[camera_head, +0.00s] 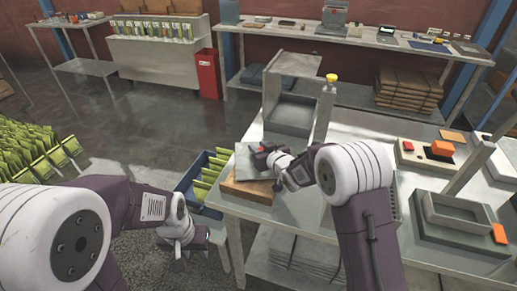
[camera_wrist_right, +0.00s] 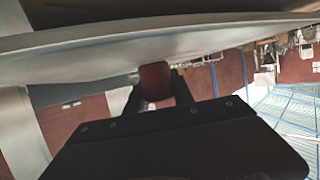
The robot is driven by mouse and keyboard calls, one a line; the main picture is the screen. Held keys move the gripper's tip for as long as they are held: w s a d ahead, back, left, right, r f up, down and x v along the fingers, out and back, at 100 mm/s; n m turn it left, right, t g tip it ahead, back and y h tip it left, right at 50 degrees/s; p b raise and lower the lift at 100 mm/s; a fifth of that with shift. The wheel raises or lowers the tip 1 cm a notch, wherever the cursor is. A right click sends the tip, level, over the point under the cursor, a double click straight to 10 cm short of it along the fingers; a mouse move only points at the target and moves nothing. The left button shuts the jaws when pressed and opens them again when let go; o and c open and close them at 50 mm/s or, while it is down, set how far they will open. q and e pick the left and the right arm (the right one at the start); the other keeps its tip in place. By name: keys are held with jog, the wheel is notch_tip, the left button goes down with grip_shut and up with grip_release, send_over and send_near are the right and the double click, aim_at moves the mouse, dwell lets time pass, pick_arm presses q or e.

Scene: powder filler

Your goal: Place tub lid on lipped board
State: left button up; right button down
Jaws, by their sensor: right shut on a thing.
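The tub lid is a flat grey plate (camera_head: 246,163) at the front left of the steel table. My right gripper (camera_head: 262,158) is shut on its dark red knob, which shows between the fingers in the right wrist view (camera_wrist_right: 155,80). The lid's pale underside or edge fills the top of that view (camera_wrist_right: 90,45). The brown lipped board (camera_head: 245,191) lies at the table corner, directly below the lid and partly hidden by it. I cannot tell whether lid and board touch. My left gripper (camera_head: 178,252) hangs low beside the table; its finger opening is unclear.
A blue crate (camera_head: 190,179) of green packets stands left of the table corner. A grey tub (camera_head: 290,115) and filler post stand behind the lid. A grey tray (camera_head: 455,213) and a control box with red buttons (camera_head: 425,155) are at the right.

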jog(key=shift+s+f+b, duration=0.15)
jog(key=shift+b, duration=0.15)
jog(key=c, duration=1.1)
grip_release()
jog(key=shift+r+p, duration=0.45)
jog(key=v, duration=1.2)
jog(key=shift+f, duration=0.15)
jog(key=shift+a, duration=0.1)
